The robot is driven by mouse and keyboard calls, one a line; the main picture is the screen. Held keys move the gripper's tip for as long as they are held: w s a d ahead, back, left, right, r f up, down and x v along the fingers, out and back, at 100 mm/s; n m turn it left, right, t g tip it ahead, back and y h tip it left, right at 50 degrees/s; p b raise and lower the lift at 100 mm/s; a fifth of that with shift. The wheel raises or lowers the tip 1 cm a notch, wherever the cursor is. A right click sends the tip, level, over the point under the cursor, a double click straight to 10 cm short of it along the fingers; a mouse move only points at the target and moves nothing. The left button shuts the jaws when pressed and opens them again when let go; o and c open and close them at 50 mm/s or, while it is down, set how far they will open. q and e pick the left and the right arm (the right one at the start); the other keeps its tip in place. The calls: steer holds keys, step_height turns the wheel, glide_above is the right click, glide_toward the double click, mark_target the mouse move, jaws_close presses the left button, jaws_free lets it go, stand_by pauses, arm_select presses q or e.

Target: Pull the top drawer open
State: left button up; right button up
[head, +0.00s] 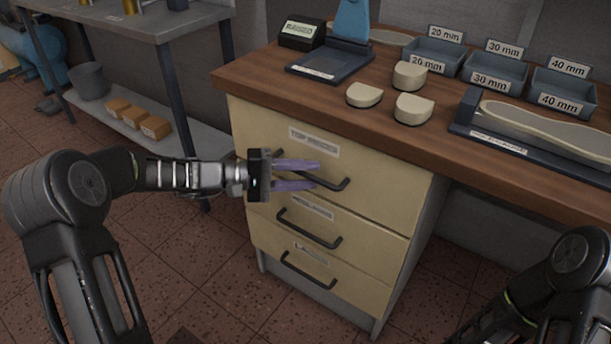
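The top drawer (385,180) is the upper cream front of the drawer unit under the wooden bench, with a label on it. It looks closed, flush with the fronts below. Its black bar handle (338,187) runs across the front. My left gripper (318,175) reaches in from the left with its two purple fingers apart, one above the other, at the left part of the handle. I cannot tell whether the fingers touch the handle. My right arm (560,285) shows at the lower right, but its gripper is out of view.
The middle drawer (365,240) and bottom drawer (350,285) have similar handles. The bench top (320,95) holds cream heel pieces, labelled blue bins (497,72) and a shoe last fixture (540,135). A grey shelf (165,22) stands at the left. Floor before the drawers is clear.

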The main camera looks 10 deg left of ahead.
arm_select(q)
jaws_close()
stand_by(0.4)
stand_by(1.1)
